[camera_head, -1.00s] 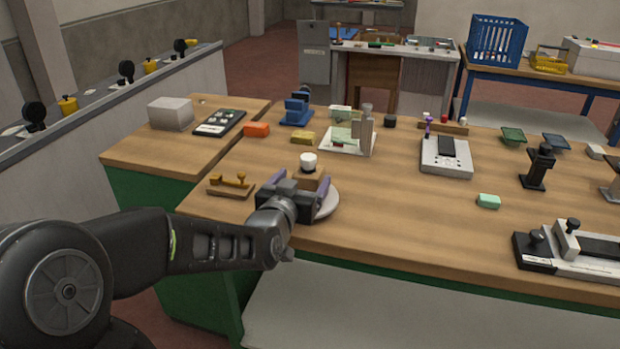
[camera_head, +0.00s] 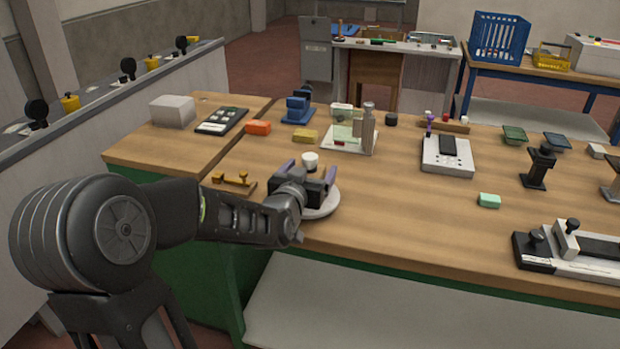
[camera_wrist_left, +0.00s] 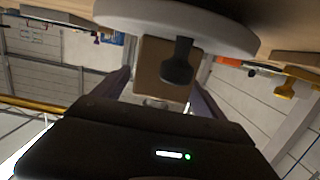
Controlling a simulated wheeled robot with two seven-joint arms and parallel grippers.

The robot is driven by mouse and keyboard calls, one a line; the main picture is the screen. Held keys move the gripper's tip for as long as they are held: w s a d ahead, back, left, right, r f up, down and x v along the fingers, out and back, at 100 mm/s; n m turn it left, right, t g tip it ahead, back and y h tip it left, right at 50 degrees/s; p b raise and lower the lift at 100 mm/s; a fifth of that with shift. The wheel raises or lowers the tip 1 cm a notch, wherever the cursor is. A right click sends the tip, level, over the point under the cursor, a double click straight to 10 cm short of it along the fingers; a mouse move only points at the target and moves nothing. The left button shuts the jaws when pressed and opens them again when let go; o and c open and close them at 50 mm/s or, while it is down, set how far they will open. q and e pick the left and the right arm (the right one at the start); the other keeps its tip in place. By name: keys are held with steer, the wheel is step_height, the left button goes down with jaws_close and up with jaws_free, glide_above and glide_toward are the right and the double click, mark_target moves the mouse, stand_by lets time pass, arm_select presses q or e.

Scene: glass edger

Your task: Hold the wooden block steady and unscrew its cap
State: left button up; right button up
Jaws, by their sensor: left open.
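The wooden block (camera_wrist_left: 150,78) stands on a round white plate (camera_head: 326,207) near the front edge of the bench. Its white cap (camera_head: 310,160) is on top. My left gripper (camera_head: 308,170) is open at the block, with one purple-grey finger on each side. In the head view the gripper hides most of the block. The left wrist view is inverted: the plate is at the top and the block is between the open fingers. A dark paddle-shaped part (camera_wrist_left: 178,65) shows in front of the block. My right gripper is not in view.
A wooden rack with yellow-brown parts (camera_head: 234,181) is just left of my gripper. Behind are an orange block (camera_head: 258,128), a yellow block (camera_head: 305,136) and a white board with grey posts (camera_head: 350,148).

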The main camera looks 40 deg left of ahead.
arm_select(q)
steer(key=x, duration=0.2)
steer(key=shift+w+a, duration=0.1)
steer(key=shift+w, duration=0.15)
steer(key=shift+c, duration=0.2)
steer(key=c, duration=1.7)
step_height(320, 180, up, 10)
steer(key=shift+r, duration=0.1)
stand_by(0.3)
